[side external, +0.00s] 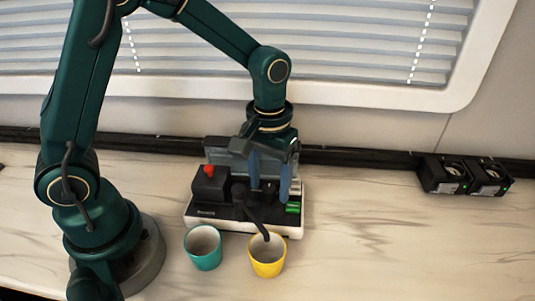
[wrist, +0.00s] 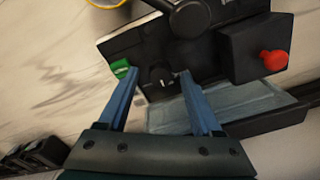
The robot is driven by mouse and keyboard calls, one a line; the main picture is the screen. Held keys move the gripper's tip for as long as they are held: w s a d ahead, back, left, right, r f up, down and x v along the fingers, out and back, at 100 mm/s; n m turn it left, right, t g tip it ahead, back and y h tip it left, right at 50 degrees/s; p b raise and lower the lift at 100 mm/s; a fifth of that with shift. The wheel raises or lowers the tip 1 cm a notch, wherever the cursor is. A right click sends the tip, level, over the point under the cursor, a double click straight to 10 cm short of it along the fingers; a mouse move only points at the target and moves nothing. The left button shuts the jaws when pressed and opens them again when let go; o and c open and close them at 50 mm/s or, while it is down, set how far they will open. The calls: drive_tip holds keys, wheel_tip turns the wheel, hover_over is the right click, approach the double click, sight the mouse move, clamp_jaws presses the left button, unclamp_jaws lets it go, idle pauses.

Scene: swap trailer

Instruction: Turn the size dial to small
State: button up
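The coffee machine (side external: 235,213) is a black and white unit on the counter, with a red knob (side external: 209,170) on a black block at its left. My gripper (side external: 268,186) points down over its right part. In the wrist view, my gripper (wrist: 157,73) has its two blue fingers apart, with nothing held. A small black dial (wrist: 160,76) with a pale mark shows between the fingertips; I cannot tell whether they touch it. Its size labels are not readable. A green button (wrist: 120,67) lies beside the left fingertip. In the side view the fingers mostly hide the dial.
A teal cup (side external: 203,249) and a yellow cup (side external: 268,256) stand in front of the machine. A black spout arm (side external: 254,217) reaches over the yellow cup. Two black boxes (side external: 464,177) sit at the far right by the wall. The counter between is clear.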

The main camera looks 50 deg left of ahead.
sight(267, 187)
drive_tip(key=m, duration=0.5)
drive_tip(key=shift+m, duration=0.4)
drive_tip(key=m, duration=0.3)
drive_tip(key=shift+r+m, duration=0.1)
drive_tip(key=shift+m, duration=0.5)
drive_tip(key=shift+t, duration=0.5)
drive_tip(key=r, duration=0.7)
drive_tip(key=shift+a+r, duration=0.25)
drive_tip(key=shift+r, duration=0.05)
drive_tip(key=s+a+r+n+t, duration=0.2)
drive_tip(key=s+r+n+t, duration=0.1)
drive_tip(key=s, duration=0.8)
drive_tip(key=shift+r+t, duration=0.3)
drive_tip(key=shift+r, duration=0.4)
